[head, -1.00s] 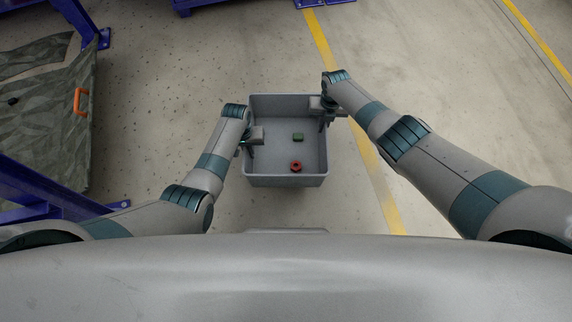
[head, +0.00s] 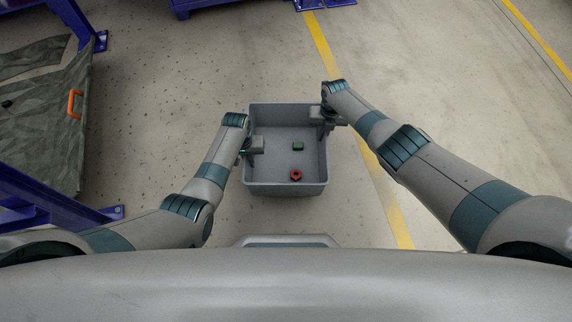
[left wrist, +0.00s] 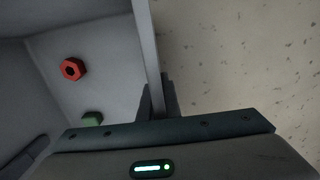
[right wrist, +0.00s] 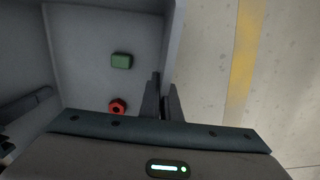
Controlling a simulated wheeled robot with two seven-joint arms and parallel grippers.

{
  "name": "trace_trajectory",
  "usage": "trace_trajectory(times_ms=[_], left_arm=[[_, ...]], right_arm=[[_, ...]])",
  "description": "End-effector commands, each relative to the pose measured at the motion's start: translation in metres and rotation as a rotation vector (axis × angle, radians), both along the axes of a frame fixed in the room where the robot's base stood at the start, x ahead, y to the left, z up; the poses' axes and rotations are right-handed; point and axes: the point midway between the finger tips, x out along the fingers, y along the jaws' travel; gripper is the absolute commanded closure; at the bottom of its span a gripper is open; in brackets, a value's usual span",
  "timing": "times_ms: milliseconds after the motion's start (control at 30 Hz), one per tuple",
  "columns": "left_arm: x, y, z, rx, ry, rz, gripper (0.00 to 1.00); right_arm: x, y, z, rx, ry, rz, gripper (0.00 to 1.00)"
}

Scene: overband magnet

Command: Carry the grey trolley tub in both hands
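The grey tub (head: 285,188) is an open box in front of me in the head view, and it looks level. A green block (head: 298,146) and a red hex nut (head: 296,175) lie apart on its floor. My left gripper (left wrist: 157,100) is shut on the tub's left wall, with one finger on each side. My right gripper (right wrist: 162,100) is shut on the tub's right wall in the same way. In the head view the wrists partly hide the grips. I cannot tell the tub's height above the floor.
A yellow floor line (head: 400,220) runs just right of the tub. Blue steel framing (head: 45,200) and a camouflage-patterned sheet with an orange handle (head: 75,104) stand at the left. More blue feet (head: 325,4) show at the far edge. The floor around is clear.

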Motion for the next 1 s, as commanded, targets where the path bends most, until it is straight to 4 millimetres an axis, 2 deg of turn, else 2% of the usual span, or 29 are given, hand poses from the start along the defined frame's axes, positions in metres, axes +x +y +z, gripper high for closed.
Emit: trace_trajectory(times_ms=[33,1000], left_arm=[[0.000,0.004,-0.001,0.005,0.001,0.002,1.00],[0.000,0.004,-0.040,0.005,0.001,0.002,1.00]], right_arm=[[0.001,-0.005,-0.001,-0.007,-0.001,-0.002,1.00],[0.001,-0.005,-0.040,-0.007,-0.001,-0.002,1.00]])
